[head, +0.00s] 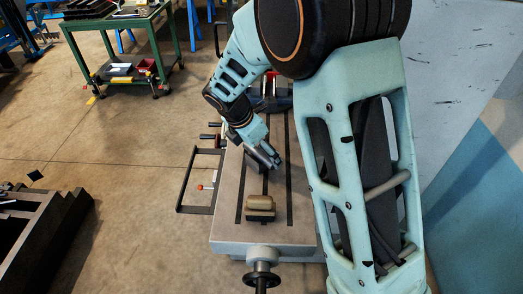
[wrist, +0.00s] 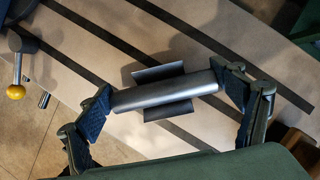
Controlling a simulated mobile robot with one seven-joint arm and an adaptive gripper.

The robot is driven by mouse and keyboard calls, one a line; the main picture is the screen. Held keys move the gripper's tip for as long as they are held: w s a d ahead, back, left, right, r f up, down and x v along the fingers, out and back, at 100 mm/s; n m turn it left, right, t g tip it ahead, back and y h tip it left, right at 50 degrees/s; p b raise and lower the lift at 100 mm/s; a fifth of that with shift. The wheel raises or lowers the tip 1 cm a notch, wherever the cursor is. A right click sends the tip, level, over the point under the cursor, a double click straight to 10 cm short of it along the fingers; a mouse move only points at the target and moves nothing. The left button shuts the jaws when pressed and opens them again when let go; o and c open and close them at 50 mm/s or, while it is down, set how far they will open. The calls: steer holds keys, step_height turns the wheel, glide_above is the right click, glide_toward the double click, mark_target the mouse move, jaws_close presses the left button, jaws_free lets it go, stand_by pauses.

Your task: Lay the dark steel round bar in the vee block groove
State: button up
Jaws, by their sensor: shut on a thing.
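The dark steel round bar (wrist: 190,87) lies between the two blue-padded fingers of my gripper (wrist: 165,93) in the wrist view, gripped at its ends. The dark grey vee block (wrist: 160,73) shows behind the middle of the bar, one face on each side of it. The bar runs roughly along the block's groove. I cannot tell whether it touches the groove or is just above it. In the head view my gripper (head: 265,156) points down over the slotted table; bar and vee block are hard to make out there.
The machine table (head: 228,222) has long dark slots. A tan block (head: 261,204) sits near its front end, above a handwheel (head: 262,279). A crank with a yellow knob (wrist: 16,91) is at the table's edge. A green cart (head: 120,35) stands farther back.

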steer(key=o, duration=1.6)
steer(key=v, duration=1.2)
